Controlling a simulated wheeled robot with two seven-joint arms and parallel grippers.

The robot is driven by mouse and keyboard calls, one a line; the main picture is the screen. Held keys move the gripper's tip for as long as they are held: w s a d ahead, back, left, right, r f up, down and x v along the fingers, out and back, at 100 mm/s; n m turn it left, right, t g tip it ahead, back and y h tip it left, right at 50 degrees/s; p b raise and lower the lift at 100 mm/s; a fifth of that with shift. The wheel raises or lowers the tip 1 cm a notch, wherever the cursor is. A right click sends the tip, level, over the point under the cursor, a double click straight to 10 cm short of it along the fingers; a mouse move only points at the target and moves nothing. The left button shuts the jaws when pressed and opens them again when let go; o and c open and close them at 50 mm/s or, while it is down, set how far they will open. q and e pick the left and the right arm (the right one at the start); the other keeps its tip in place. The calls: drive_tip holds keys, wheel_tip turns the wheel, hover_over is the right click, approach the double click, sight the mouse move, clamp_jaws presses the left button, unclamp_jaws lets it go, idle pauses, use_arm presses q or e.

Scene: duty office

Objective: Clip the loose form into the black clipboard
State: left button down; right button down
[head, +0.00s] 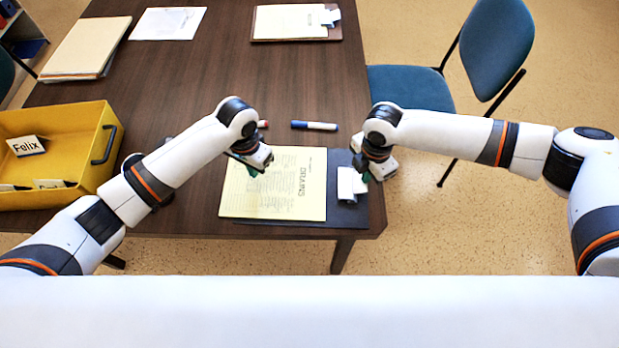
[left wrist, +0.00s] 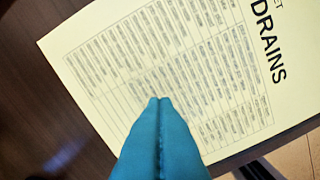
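The loose form (head: 280,195) is a pale yellow sheet headed DRAINS. It lies over most of the black clipboard (head: 342,214), and its heading edge stops a little left of the metal clip (head: 347,184). In the left wrist view the form (left wrist: 190,70) fills the middle. My left gripper (head: 257,170) is over the form's upper part; its teal fingers (left wrist: 158,100) are pressed together with no paper visible between them. Contact with the sheet is unclear. My right gripper (head: 367,176) is at the right side of the clip; its finger gap is hidden. Whether the clip is raised is unclear.
A yellow tray (head: 92,175) with name cards, one reading Felix, stands at left. A blue marker (head: 314,125) and a red one (head: 263,124) lie beyond the form. Another clipboard (head: 335,32) and papers (head: 85,48) lie at the back. A blue chair (head: 410,88) stands right.

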sight(271, 183)
use_arm(q)
drive_tip(key=shift+f, duration=1.25)
idle(1.7)
drive_tip(key=shift+d, duration=0.1)
drive_tip(key=shift+d+r, duration=0.1)
drive_tip(key=shift+d, duration=0.3)
drive_tip(key=shift+s+d, duration=0.1)
drive_tip(key=shift+d, duration=0.25)
drive_tip(key=shift+d, duration=0.3)
idle(0.3)
drive_tip(key=shift+s+d, duration=0.15)
drive_tip(key=shift+d, duration=0.1)
drive_tip(key=shift+d+f, duration=0.2)
drive_tip(key=shift+d, duration=0.15)
drive_tip(key=shift+s+d, duration=0.15)
drive_tip(key=shift+s, duration=0.05)
idle(0.5)
